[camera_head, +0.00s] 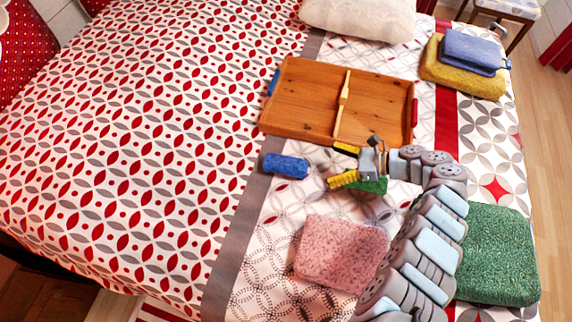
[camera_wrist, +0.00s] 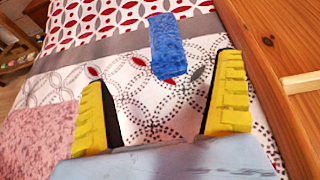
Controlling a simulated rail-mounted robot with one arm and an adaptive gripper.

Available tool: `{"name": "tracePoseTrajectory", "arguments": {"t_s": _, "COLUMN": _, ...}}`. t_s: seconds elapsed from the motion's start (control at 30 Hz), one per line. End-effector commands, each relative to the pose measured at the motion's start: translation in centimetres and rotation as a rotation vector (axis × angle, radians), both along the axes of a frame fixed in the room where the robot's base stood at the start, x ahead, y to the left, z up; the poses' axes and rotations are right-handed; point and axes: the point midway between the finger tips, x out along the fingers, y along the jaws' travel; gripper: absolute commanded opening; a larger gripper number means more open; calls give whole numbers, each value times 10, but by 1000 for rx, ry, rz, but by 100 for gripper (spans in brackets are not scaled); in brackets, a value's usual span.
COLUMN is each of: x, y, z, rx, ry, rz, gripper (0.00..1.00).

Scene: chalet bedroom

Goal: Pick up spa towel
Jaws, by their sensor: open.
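The frames do not settle which cloth is the spa towel. A small blue terry cloth (camera_head: 286,165) lies on the bed left of my gripper (camera_head: 346,166). In the wrist view the same blue cloth (camera_wrist: 167,46) lies ahead, between the yellow fingers (camera_wrist: 162,70) in the picture. My gripper is open and empty, and the cloth is apart from it. A pink folded towel (camera_head: 342,252) lies nearer the front, and its edge shows at left in the wrist view (camera_wrist: 38,135). A green folded towel (camera_head: 496,254) lies right of my arm, which partly hides it.
A wooden tray (camera_head: 300,98) with a light wooden stick (camera_head: 342,105) lies just behind my gripper. A yellow folded towel (camera_head: 460,80) with a blue folded cloth (camera_head: 470,50) on top is at the back right. A white pillow (camera_head: 358,16) lies behind. The left bedspread is clear.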

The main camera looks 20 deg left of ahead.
Motion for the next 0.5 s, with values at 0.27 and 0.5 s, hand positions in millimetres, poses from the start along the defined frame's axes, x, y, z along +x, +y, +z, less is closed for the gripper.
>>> {"name": "tracePoseTrajectory", "arguments": {"t_s": 0.27, "x": -6, "y": 37, "z": -17, "rx": 0, "ry": -2, "rz": 0, "gripper": 98}}
{"name": "tracePoseTrajectory", "arguments": {"t_s": 0.5, "x": -12, "y": 74, "z": -32, "rx": 1, "ry": -2, "rz": 1, "gripper": 98}}
